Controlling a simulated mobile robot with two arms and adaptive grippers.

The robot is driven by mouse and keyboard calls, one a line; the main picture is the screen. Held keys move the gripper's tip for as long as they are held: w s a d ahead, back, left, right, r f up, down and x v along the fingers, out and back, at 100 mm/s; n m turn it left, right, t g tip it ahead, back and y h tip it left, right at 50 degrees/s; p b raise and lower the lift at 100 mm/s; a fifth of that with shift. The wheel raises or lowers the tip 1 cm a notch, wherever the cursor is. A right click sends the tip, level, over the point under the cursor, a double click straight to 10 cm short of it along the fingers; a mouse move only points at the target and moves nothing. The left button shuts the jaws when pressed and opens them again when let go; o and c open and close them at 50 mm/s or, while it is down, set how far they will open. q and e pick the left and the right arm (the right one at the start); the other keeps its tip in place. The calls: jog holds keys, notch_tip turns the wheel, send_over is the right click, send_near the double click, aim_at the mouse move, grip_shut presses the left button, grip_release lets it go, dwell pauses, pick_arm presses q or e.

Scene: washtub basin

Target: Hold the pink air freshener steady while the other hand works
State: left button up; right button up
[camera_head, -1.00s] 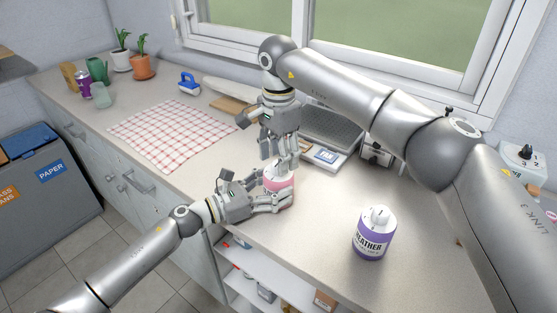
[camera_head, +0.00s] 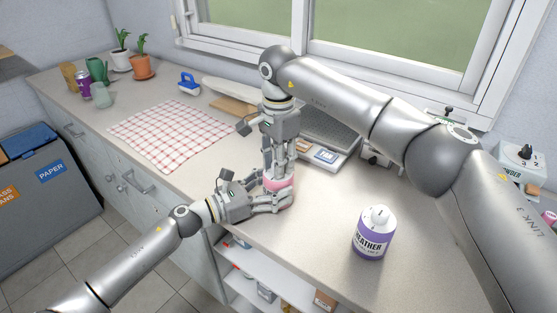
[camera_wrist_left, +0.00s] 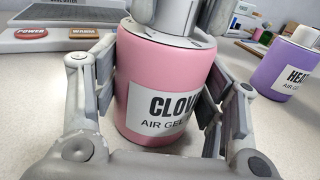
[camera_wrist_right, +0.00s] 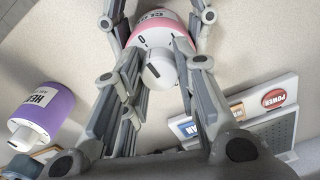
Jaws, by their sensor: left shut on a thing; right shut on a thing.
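The pink air freshener (camera_head: 284,183) stands upright near the counter's front edge. The left wrist view shows its label "CLOV… AIR GEL" on the pink body (camera_wrist_left: 160,75). My left gripper (camera_head: 278,203) reaches in from the left and is shut around the lower body, one finger on each side. My right gripper (camera_head: 280,172) points down from above and is shut on the white top. In the right wrist view the white dial-like cap (camera_wrist_right: 159,68) shows between its fingers. The fingers hide much of the top and body in the head view.
A purple "HEATHER" air freshener (camera_head: 373,242) stands to the right on the counter (camera_head: 320,240). A grey device with labelled buttons (camera_head: 326,155) lies behind. A red checked cloth (camera_head: 165,135) lies to the left. Open shelves (camera_head: 275,290) are below the front edge.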

jog(key=m, duration=0.5)
jog(key=shift+m, duration=0.4)
jog(key=m, duration=1.2)
jog(key=shift+m, duration=0.3)
jog(key=m, duration=0.5)
jog(key=shift+w, duration=0.1)
jog(key=shift+m, duration=0.3)
jog(key=o, duration=1.1)
jog(key=shift+c, duration=0.2)
